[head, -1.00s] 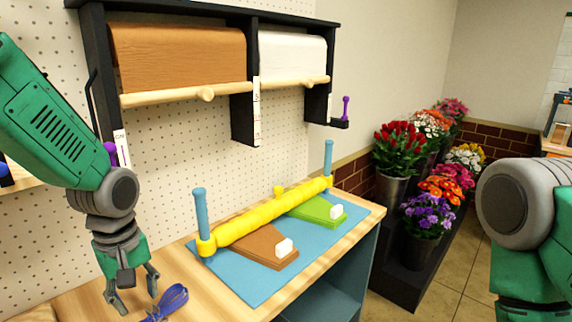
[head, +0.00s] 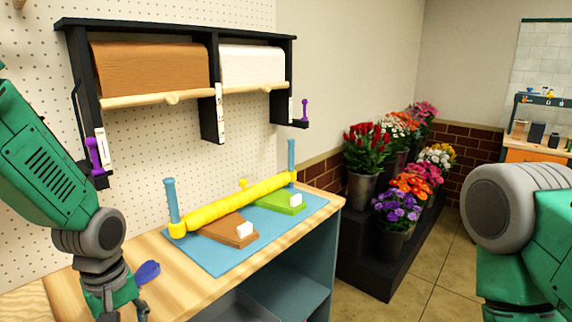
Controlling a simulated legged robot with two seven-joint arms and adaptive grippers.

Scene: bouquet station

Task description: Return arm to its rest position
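My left gripper (head: 117,308) is low at the left, over the left part of the wooden bench. Its fingers point down and are cut off by the lower frame edge. They look spread, with nothing visible between them. A blue-purple tool (head: 147,272) lies on the bench just right of this gripper and is partly hidden. My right arm (head: 515,225) shows at the right edge, but its gripper is out of view. The wooden bench (head: 160,262) carries a blue mat (head: 212,266).
On the mat are a yellow roller bar (head: 235,202) between blue posts, a brown board (head: 225,231) and a green board (head: 277,203). A black rack (head: 212,125) with paper rolls hangs above. Flower buckets (head: 392,243) stand on a black stepped stand (head: 365,270). Floor right of it is clear.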

